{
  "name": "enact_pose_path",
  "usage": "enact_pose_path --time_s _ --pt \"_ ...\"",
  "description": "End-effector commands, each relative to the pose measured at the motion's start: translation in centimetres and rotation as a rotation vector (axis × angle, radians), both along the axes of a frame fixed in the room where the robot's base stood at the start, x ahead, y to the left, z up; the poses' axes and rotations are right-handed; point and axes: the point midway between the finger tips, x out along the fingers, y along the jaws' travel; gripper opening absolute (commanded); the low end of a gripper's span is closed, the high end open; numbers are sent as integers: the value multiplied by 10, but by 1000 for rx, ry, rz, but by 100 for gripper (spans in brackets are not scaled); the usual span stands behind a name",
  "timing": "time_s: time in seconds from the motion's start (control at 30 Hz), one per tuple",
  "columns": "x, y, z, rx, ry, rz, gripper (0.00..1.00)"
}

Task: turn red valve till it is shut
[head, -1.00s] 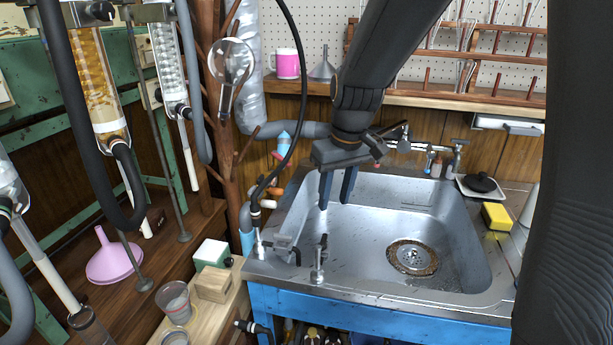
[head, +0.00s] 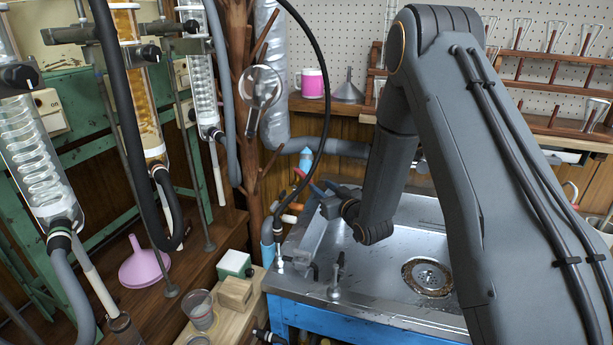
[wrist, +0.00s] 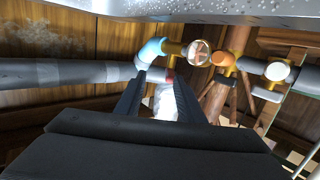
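In the wrist view a small round handwheel (wrist: 198,52) with a reddish rim sits on a brass fitting, just beyond and to the right of my fingertips. I take it for the red valve, though its colour is hard to tell. My gripper (wrist: 157,76) is open, its two dark fingers apart with only a pale pipe visible behind the gap. It does not hold the wheel. In the head view my gripper (head: 322,200) is low at the sink's back left corner, near small red and orange fittings. My arm hides part of the sink there, and the wheel is not clear.
The steel sink (head: 400,284) lies under my arm, with small taps on its front left edge. A black hose (head: 325,130) hangs close to my gripper. In the wrist view a grey pipe (wrist: 60,74), orange fittings (wrist: 222,62) and the sink's underside (wrist: 220,17) are close around.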

Motion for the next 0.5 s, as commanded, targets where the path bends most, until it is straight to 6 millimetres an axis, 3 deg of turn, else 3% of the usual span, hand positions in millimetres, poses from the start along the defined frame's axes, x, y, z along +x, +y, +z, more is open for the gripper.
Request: enact_pose_path --time_s 0.27,0.5 --pt "-6 18 4 83 -107 59 35" --pt "21 31 5 82 -110 60 35"
